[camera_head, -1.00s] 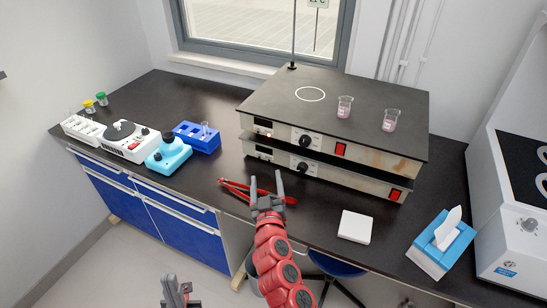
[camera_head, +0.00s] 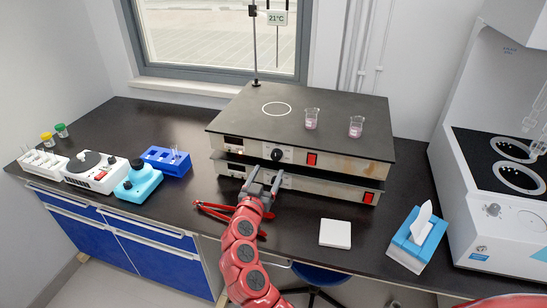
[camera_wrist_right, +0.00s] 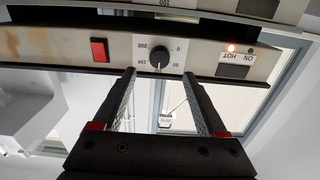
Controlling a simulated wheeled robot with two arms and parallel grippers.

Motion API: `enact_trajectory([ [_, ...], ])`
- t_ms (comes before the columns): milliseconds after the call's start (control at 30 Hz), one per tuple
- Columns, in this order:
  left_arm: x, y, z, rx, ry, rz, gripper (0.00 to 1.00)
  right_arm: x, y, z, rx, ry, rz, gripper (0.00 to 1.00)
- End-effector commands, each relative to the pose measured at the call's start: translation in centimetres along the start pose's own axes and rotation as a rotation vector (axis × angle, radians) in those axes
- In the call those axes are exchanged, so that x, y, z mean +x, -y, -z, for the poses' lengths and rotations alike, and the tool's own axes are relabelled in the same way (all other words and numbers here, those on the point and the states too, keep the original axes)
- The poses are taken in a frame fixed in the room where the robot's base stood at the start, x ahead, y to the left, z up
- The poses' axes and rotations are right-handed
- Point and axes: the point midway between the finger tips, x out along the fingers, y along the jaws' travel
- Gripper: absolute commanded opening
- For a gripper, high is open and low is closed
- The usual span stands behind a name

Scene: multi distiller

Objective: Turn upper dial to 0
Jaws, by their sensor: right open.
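The upper hotplate (camera_head: 340,103) sits on a similar lower one, with glass beakers on its top. Its black upper dial (camera_head: 277,154) is on the front panel and also shows in the right wrist view (camera_wrist_right: 159,57), which is upside down. Marks 0, 50, 150 and 200 are readable around it. The pointer appears to face between 50 and 150. My right gripper (camera_head: 264,180) is open and empty just in front of the panels, hiding the lower dial. In the wrist view its fingers (camera_wrist_right: 162,98) straddle the dial's line, apart from it. My left gripper is out of view.
The upper panel has a red switch (camera_head: 312,159) and a lit HOT lamp (camera_wrist_right: 231,48). Red tongs-like handles (camera_head: 213,209) lie under my right arm. A white pad (camera_head: 335,233) and a tissue box (camera_head: 417,240) are at right; a blue rack (camera_head: 165,160) is at left.

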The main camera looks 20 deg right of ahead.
Motion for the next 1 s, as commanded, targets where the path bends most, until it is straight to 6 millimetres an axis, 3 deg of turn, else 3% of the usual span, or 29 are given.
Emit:
enact_trajectory([
  [100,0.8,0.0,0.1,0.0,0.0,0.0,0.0,2.7,-0.1,0.2,-0.003,0.003,-0.004,0.75],
  [300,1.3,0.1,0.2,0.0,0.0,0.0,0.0,5.6,0.0,0.0,-0.003,0.002,-0.001,0.75],
  [500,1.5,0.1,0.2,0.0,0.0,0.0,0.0,6.9,-0.1,0.0,0.0,0.002,-0.001,0.75],
  [800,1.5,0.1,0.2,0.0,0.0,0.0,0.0,7.0,0.0,-0.1,0.0,0.002,0.0,0.75],
  [1000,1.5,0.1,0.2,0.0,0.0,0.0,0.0,7.0,0.0,-0.1,0.0,0.002,0.0,0.39],
])
